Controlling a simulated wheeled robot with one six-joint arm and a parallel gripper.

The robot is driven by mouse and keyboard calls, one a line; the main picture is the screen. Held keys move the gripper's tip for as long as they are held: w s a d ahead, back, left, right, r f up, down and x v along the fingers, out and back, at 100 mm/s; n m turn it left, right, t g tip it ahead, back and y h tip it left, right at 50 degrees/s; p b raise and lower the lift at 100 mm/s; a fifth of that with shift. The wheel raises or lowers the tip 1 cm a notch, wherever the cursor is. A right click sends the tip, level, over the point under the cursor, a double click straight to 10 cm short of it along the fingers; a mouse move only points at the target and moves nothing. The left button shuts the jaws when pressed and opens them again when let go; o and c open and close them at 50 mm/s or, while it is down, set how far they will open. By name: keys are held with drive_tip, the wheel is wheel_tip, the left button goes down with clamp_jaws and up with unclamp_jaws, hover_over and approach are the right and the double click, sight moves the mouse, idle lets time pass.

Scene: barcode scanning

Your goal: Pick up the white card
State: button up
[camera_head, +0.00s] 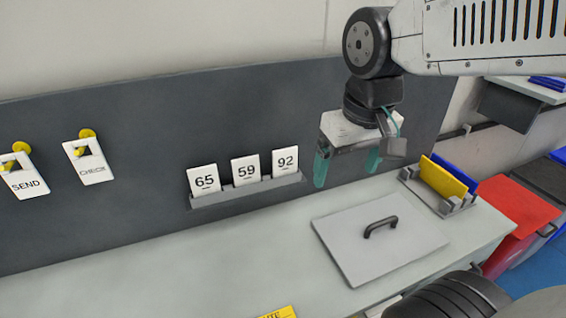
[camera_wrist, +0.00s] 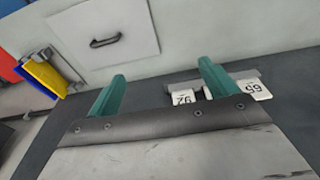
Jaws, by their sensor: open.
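Three white cards stand in a grey holder (camera_head: 246,192) on the dark board: card 65 (camera_head: 204,179), card 59 (camera_head: 245,169) and card 92 (camera_head: 285,161). Two white tags, SEND (camera_head: 28,182) and CHECK (camera_head: 90,164), hang on yellow hooks at the left. My gripper (camera_head: 347,170) is open and empty, with teal fingers, to the right of card 92 and apart from it. In the wrist view, card 92 (camera_wrist: 183,97) and card 65 (camera_wrist: 254,89) show upside down near the right finger, which hides most of card 59. My gripper also shows there (camera_wrist: 163,85).
A grey panel with a black handle (camera_head: 380,228) lies on the counter (camera_head: 230,265) below my gripper. A rack with a yellow plate (camera_head: 442,177) and a blue plate (camera_head: 464,176) stands at the right. Red and blue bins are beyond it. The left counter is mostly clear.

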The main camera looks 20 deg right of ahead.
drive_tip(key=t, duration=0.1)
hover_over(284, 157)
drive_tip(key=s, duration=0.2)
drive_tip(key=f, duration=0.2)
drive_tip(key=d+f, duration=0.1)
drive_tip(key=f, duration=0.1)
drive_tip(key=shift+w, duration=0.2)
drive_tip(key=shift+w+f, duration=0.15)
drive_tip(key=shift+w, duration=0.1)
drive_tip(key=x, duration=0.7)
drive_tip(key=shift+w+a+f, duration=0.15)
drive_tip(key=shift+a+f, duration=0.1)
drive_tip(key=shift+a, duration=0.05)
drive_tip(key=c, duration=1)
